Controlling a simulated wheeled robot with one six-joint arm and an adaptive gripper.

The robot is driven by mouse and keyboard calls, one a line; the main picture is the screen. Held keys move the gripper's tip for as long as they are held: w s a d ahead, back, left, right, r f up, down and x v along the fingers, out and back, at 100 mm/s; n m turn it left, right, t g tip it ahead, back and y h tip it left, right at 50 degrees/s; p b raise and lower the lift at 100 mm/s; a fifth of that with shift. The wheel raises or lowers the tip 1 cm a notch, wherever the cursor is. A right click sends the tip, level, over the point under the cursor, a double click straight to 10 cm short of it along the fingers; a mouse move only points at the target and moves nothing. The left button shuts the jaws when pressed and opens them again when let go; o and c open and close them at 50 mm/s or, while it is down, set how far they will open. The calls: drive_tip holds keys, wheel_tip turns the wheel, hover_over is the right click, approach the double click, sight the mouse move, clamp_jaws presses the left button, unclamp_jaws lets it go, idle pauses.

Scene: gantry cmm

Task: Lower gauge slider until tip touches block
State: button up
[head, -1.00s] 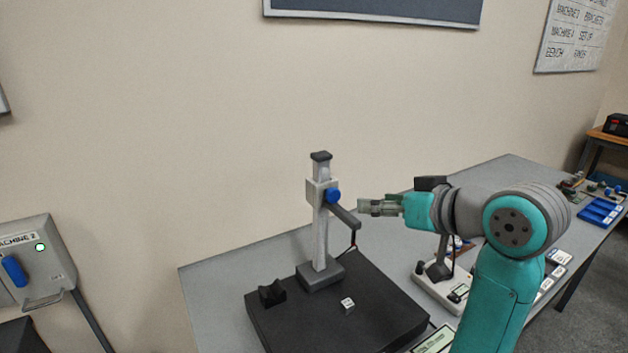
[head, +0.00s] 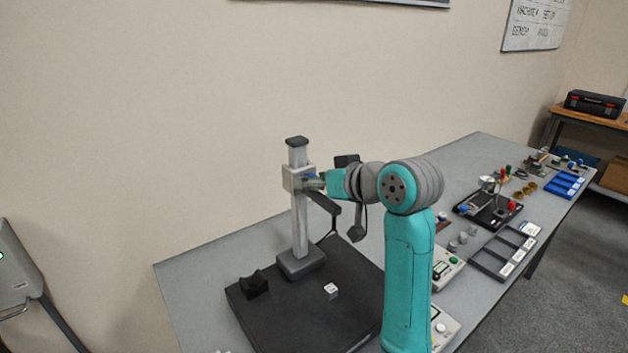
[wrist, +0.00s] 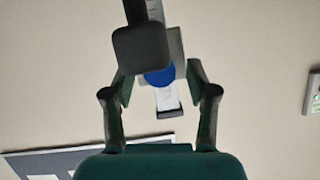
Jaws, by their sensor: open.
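The gauge stand has an upright column (head: 300,226) on a black plate. Its slider (head: 297,178) sits high on the column, with a dark arm (head: 323,202) reaching right and a thin probe hanging from its end. The small pale block (head: 331,289) lies on the plate, well below the probe. My gripper (head: 312,182) is at the slider, its jaws open around the blue knob (wrist: 160,76). In the wrist view the knob is between the fingers, with a gap on each side. In the head view the gripper mostly hides the knob.
The black plate (head: 290,322) also carries a dark V-shaped block (head: 254,284). To the right on the table are a black organizer tray (head: 490,262), blue bins (head: 567,184) and a fixture with a red knob (head: 487,208). The wall is behind the stand.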

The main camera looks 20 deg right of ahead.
drive_tip(key=shift+w+f, duration=0.1)
drive_tip(key=shift+w, duration=0.1)
clamp_jaws()
wheel_tip(320, 180, down, 18)
drive_tip(key=shift+f, duration=0.1)
idle(0.5)
unclamp_jaws()
